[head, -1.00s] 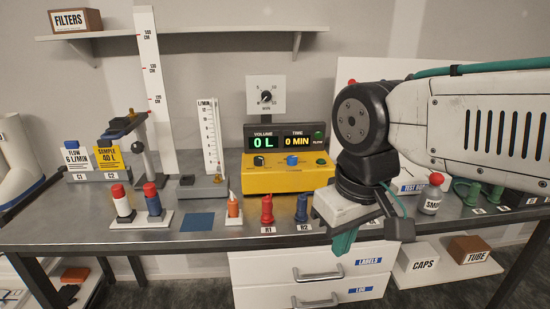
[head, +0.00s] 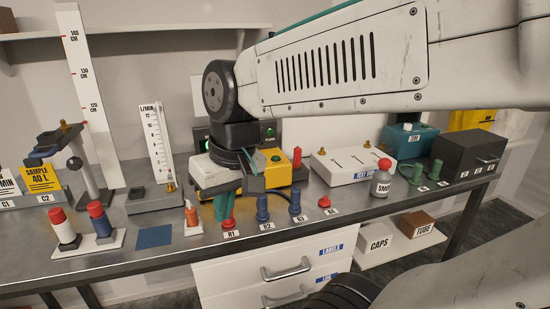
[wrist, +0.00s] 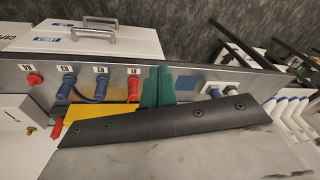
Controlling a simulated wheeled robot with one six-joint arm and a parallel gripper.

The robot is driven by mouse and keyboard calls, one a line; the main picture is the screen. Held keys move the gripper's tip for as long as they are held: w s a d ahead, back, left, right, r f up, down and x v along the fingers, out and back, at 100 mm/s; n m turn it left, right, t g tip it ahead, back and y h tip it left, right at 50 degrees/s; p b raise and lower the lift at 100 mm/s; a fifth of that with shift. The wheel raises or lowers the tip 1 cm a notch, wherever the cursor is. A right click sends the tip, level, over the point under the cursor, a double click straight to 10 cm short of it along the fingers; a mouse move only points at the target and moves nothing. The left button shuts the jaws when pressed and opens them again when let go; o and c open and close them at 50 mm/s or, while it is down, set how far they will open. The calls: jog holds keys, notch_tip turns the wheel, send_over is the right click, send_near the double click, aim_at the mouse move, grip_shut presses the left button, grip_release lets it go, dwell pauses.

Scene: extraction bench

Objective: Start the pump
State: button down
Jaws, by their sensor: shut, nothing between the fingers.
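The yellow pump unit (head: 300,175) stands on the bench, mostly hidden behind my arm and gripper. Its yellow side also shows in the wrist view (wrist: 72,112), with a red part (wrist: 57,130) beside it. The fingers show in the wrist view (wrist: 157,87) beside that red piece. Whether they touch anything, I cannot tell.
Blue R2 (head: 263,208) and R3 (head: 295,204) pieces and a red R4 piece (head: 325,202) line the front edge. An orange bottle (head: 193,217) stands left of my fingers. A white box (head: 350,165) and a SMOKE bottle (head: 382,182) are at right.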

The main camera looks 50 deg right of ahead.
jog(key=w+d+r+m+t, duration=0.2)
jog(key=w+d+m, duration=0.2)
jog(key=w+d, duration=0.45)
jog(key=m+t+h, duration=0.4)
jog(key=m+h, duration=0.1)
jog(key=m, duration=0.4)
send_over(277, 158)
jog(key=shift+s+f, duration=0.1)
jog(key=shift+f, duration=0.1)
jog(key=shift+a+f, duration=0.1)
jog(key=shift+f, duration=4.35)
jog(key=shift+f, duration=0.4)
